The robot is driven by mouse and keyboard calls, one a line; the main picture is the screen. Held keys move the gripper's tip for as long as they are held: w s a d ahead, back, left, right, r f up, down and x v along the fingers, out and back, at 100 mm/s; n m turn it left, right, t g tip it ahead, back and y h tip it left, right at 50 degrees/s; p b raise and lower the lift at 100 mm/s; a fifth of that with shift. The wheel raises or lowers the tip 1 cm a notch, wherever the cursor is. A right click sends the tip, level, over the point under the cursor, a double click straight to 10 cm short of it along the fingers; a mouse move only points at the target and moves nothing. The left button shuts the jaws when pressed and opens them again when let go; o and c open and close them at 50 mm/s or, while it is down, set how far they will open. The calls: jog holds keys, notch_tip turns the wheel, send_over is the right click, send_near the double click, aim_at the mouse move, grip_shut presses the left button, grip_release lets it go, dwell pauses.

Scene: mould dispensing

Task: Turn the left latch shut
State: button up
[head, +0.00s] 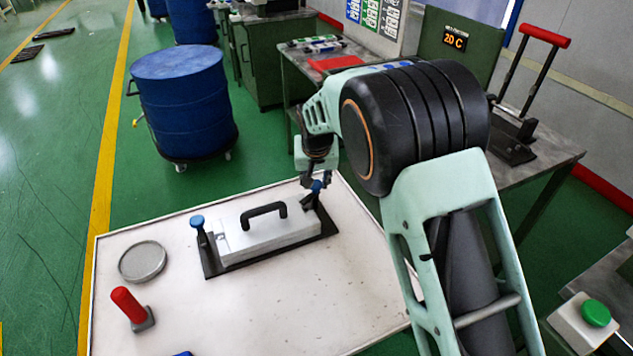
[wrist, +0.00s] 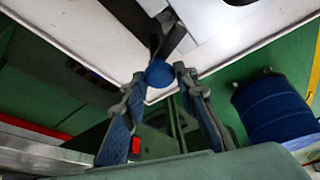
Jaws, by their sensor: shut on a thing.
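A white mould box (head: 265,237) with a black handle lies on a dark base plate (head: 212,270) on the white table. A latch with a blue knob (head: 197,221) stands upright at its left end in the head view. A second blue-knobbed latch (head: 316,187) is at its right end, partly hidden by my gripper (head: 318,180). In the wrist view, my gripper (wrist: 160,80) has its fingers on both sides of this blue knob (wrist: 159,72), shut on it. A dark latch arm (wrist: 168,42) runs from the knob towards the mould.
A round grey dish (head: 142,262) and a red-handled tool (head: 130,306) are left of the mould on the white table (head: 290,305). A blue drum (head: 184,100) stands behind. A grey workbench (head: 530,175) is at right, carrying a red-handled lever press (head: 520,120).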

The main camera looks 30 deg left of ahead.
jog(key=shift+a+m+t+h, duration=0.15)
jog(key=shift+m+h, duration=0.25)
jog(key=shift+m, duration=0.7)
jog(key=shift+a+m+t+h, duration=0.15)
jog(key=shift+m+h, duration=0.25)
jog(key=shift+m, duration=0.7)
jog(key=shift+d, duration=0.15)
jog(key=o, duration=1.1)
jog(key=shift+o, duration=0.2)
jog(key=shift+s, duration=0.1)
jog(key=v, duration=1.2)
